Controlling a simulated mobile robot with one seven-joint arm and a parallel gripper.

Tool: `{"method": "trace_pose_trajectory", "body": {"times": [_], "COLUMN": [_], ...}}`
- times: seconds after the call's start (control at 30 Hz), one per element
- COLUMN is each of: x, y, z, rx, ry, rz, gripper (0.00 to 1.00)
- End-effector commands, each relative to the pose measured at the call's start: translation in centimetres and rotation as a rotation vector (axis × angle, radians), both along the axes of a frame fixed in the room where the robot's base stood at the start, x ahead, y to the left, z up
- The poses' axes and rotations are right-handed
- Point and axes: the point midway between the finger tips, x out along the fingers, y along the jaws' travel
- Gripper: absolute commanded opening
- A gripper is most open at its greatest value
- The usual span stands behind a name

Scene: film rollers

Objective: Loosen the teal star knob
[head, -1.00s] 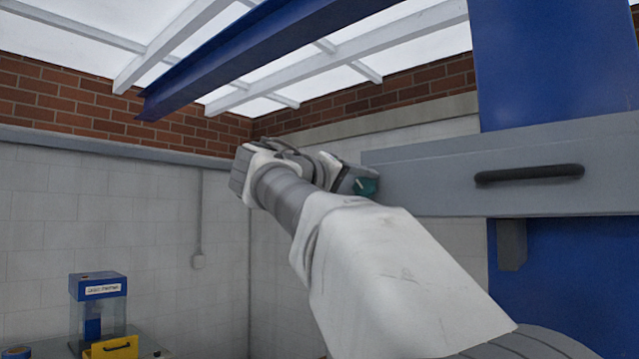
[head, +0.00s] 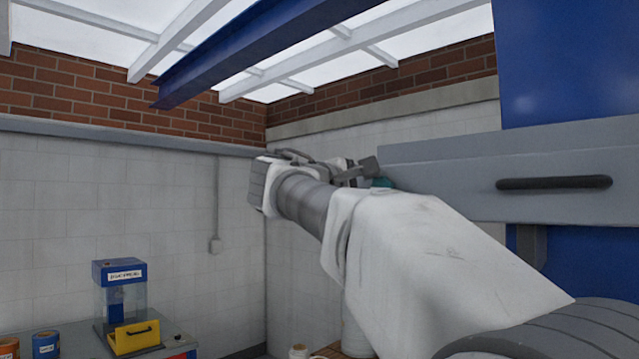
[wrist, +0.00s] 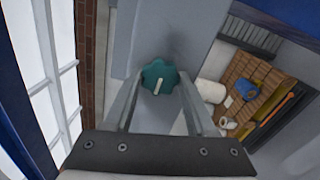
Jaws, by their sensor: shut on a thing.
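The teal star knob (wrist: 158,72) sits in the middle of the wrist view, against a grey surface, with a pale stripe on its face. My gripper (wrist: 160,88) has one finger on each side of the knob and is shut on it. In the head view only a small teal part of the knob (head: 383,183) shows, at the left end of the grey bar (head: 440,180). My gripper (head: 368,170) is there beside it, partly hidden behind my own arm.
A blue column (head: 545,70) stands behind the grey bar, which carries a black handle (head: 553,183). A blue and clear box with a yellow part (head: 134,337) stands lower left. A wooden pallet with things (wrist: 245,85) lies below right in the wrist view.

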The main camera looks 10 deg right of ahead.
Motion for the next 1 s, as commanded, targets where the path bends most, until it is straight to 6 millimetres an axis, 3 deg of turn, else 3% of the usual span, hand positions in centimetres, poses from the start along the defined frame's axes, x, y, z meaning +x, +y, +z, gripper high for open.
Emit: {"method": "trace_pose_trajectory", "body": {"times": [0.73, 0.77, 0.9, 1.0], "x": [0.03, 0.03, 0.02, 0.03], "y": [0.07, 0.07, 0.06, 0.04], "z": [-0.03, -0.03, -0.03, -0.04], "rx": [-0.052, -0.052, -0.052, -0.052], "ry": [0.078, 0.078, 0.078, 0.078], "rz": [0.002, 0.002, 0.002, 0.001], "gripper": [0.00, 0.58, 0.83, 0.86]}}
